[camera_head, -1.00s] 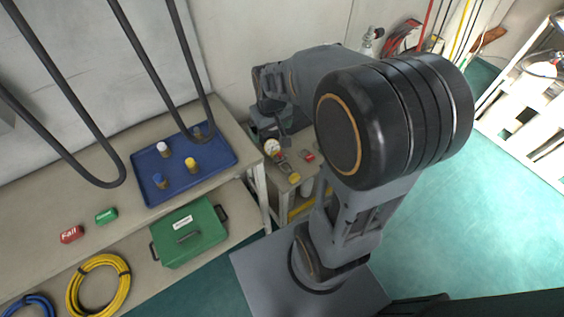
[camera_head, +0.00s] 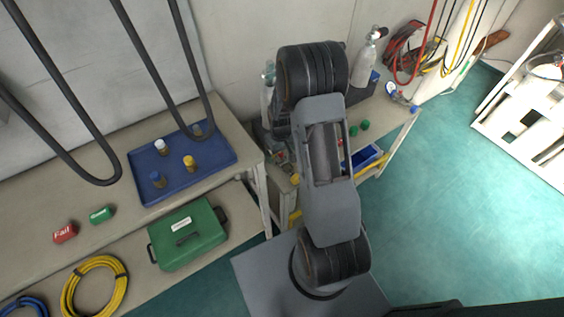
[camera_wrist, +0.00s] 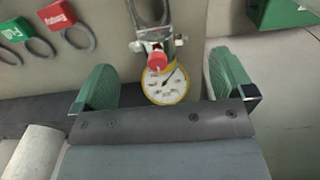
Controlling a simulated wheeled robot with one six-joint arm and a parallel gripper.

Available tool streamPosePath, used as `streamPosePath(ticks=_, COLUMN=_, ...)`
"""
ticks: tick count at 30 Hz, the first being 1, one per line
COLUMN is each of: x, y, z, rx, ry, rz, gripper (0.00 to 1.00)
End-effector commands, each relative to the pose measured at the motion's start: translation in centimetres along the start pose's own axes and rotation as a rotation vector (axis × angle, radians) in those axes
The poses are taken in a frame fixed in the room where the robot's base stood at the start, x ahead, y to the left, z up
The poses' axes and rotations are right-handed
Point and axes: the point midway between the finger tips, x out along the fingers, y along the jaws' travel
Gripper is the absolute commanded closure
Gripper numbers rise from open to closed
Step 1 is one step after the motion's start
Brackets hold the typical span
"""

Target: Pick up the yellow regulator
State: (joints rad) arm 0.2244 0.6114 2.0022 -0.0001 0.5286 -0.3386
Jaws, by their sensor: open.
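The yellow regulator (camera_wrist: 166,84) shows in the wrist view as a round white dial with a yellow rim. A red knob, a metal body and side fittings are above the dial in the picture. My gripper (camera_wrist: 165,88) is open, with one green fingertip on each side of the regulator and clear gaps to both. How far the fingertips are above or below it, I cannot tell. The lower edge of the dial meets the dark gripper body in the picture. In the head view my arm hides the gripper and most of the regulator's spot.
A red tag (camera_wrist: 57,15) and a green tag (camera_wrist: 16,30) with dark rings lie left of the regulator. A blue tray (camera_head: 215,163) with several capped bottles and a green case (camera_head: 188,235) are to the left.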

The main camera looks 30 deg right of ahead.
Motion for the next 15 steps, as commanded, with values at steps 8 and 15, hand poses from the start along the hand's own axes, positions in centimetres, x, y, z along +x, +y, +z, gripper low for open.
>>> streamPosePath(ticks=8, x=1.7, y=0.1, z=0.0, rx=0.0, ry=-0.001, rz=0.0, gripper=0.0)
streamPosePath(ticks=15, x=4.9, y=0.3, z=-0.1, rx=0.0, ry=-0.001, rz=0.0, gripper=0.0)
